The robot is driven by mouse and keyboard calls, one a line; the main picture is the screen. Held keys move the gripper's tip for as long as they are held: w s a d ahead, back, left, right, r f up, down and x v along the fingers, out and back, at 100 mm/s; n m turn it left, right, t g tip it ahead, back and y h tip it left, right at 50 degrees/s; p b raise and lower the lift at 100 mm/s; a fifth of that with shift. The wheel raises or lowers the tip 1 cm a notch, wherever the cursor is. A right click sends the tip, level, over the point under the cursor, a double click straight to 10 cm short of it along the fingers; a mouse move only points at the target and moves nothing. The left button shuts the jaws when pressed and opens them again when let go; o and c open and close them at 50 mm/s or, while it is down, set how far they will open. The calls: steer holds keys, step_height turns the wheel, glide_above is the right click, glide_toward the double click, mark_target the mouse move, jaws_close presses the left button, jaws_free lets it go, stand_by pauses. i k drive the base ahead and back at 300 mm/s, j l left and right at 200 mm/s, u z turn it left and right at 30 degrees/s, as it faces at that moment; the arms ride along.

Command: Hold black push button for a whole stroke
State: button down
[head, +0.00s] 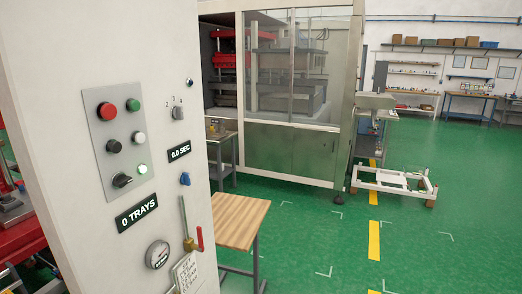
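The black push button (114,146) sits on a grey control plate (120,140) on the front of a white cabinet at the left of the head view. It is in the left column, below a red button (107,111) and above a black rotary knob (122,180). A green button (133,104), a white button (138,137) and a pale green button or lamp (142,168) form the right column. Nothing covers the black button. My gripper is not in view.
Displays read "0.0 SEC" (179,151) and "0 TRAYS" (137,212). A gauge (157,254) and red-handled valve (199,238) are lower on the cabinet. A wooden-topped table (238,220) stands beside it. A large machine (292,150) is behind. Green floor (440,240) is open at right.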

mark_target(115, 147)
steer(key=u, duration=1.3)
